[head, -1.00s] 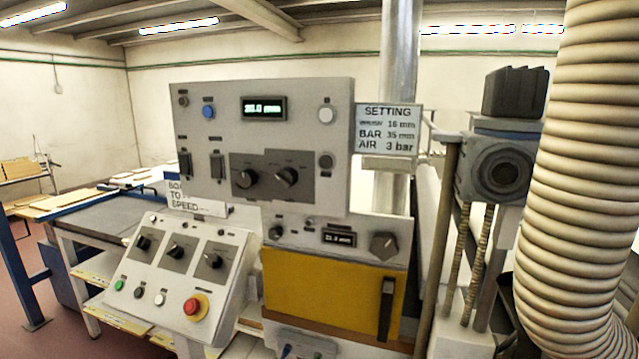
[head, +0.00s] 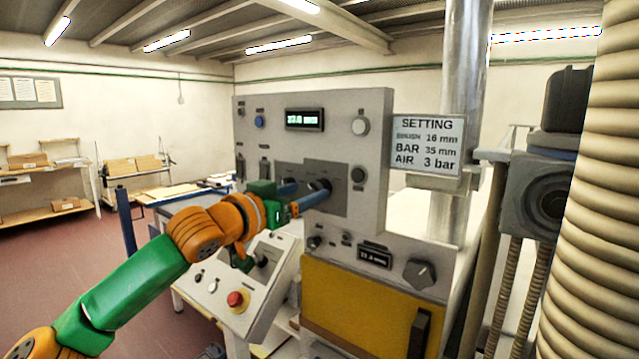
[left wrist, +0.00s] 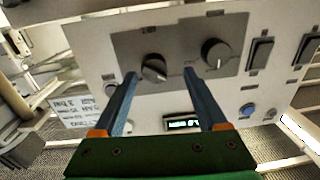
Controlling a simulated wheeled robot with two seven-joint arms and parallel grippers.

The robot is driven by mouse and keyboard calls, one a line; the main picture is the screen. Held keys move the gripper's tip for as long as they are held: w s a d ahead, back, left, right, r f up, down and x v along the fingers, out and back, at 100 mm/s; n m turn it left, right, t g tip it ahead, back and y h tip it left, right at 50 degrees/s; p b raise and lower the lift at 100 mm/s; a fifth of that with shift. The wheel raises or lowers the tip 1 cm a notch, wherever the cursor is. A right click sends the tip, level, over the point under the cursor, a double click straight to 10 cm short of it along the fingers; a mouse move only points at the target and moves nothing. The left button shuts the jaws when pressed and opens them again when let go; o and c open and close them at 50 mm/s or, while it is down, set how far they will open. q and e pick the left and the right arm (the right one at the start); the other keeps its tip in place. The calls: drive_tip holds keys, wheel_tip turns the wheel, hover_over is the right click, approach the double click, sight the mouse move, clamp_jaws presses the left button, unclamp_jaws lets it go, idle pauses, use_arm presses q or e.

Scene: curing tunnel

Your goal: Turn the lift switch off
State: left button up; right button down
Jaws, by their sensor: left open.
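The grey control panel (head: 375,110) carries a dark plate with two rotary knobs; labels are too small to read, so I cannot tell which control is the lift switch. My left gripper (head: 310,194) is in front of this plate, open and empty. In the left wrist view, which sees the panel upside down, its two blue fingers reach either side of one black knob (left wrist: 153,68); contact cannot be told. The second knob (left wrist: 214,52) is outside the fingers. Two rocker switches (left wrist: 262,50) (left wrist: 305,48) lie farther right there. My right gripper is not in view.
A lit display (head: 304,119) is above the plate. A sloped box with a red stop button (head: 236,299) stands below left, partly behind my arm. A yellow door (head: 360,310) is below. A ribbed hose (head: 575,230) fills the right side.

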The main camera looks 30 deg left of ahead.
use_arm(q)
drive_tip(key=shift+w+r, duration=0.15)
drive_tip(key=shift+w, duration=0.55)
drive_tip(key=shift+w+d, duration=0.3)
drive_tip(key=shift+d, duration=0.35)
drive_tip(key=shift+s, duration=0.1)
drive_tip(key=shift+c, duration=0.9)
drive_tip(key=shift+a, duration=0.25)
drive_tip(key=c, duration=0.7)
clamp_jaws()
